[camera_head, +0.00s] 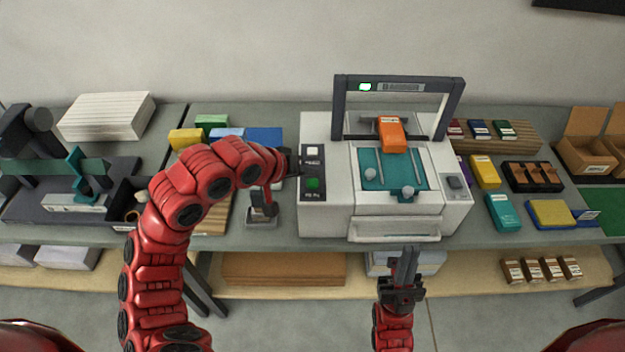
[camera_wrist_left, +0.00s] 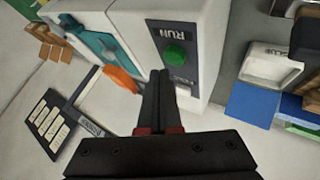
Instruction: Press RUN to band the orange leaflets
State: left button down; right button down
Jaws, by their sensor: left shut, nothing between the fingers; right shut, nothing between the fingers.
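The banding machine (camera_head: 325,215) is a white box with a dark arch (camera_head: 398,86) and a green lamp lit on the arch. Orange leaflets (camera_head: 391,135) stand under the arch at the back of the teal bed (camera_head: 385,180); they also show in the left wrist view (camera_wrist_left: 121,80). The green RUN button (camera_head: 312,183) is on the dark panel at the machine's left; it also shows in the left wrist view (camera_wrist_left: 175,56). My left gripper (camera_head: 296,164) is shut and empty beside the panel, its tips (camera_wrist_left: 161,74) apart from the button in view. My right gripper (camera_head: 408,257) is shut and empty in front of the machine.
A white paper stack (camera_head: 106,116) and a dark device (camera_head: 65,200) are at the left. Yellow (camera_head: 486,171) and teal (camera_head: 503,212) packs and a black holder (camera_head: 532,176) lie to the machine's right. A lower shelf (camera_head: 460,272) runs below the table.

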aim_at(309, 185)
pick_arm(q)
jog(key=shift+f, duration=0.1)
jog(key=shift+f, duration=0.35)
jog(key=shift+f, duration=0.5)
dwell(0.7)
dwell(0.4)
jog(key=shift+r+p, duration=0.6)
jog(key=shift+r, duration=0.4)
notch_tip(309, 185, up, 5)
jog(key=p, duration=0.3)
jog(key=shift+p, duration=0.35)
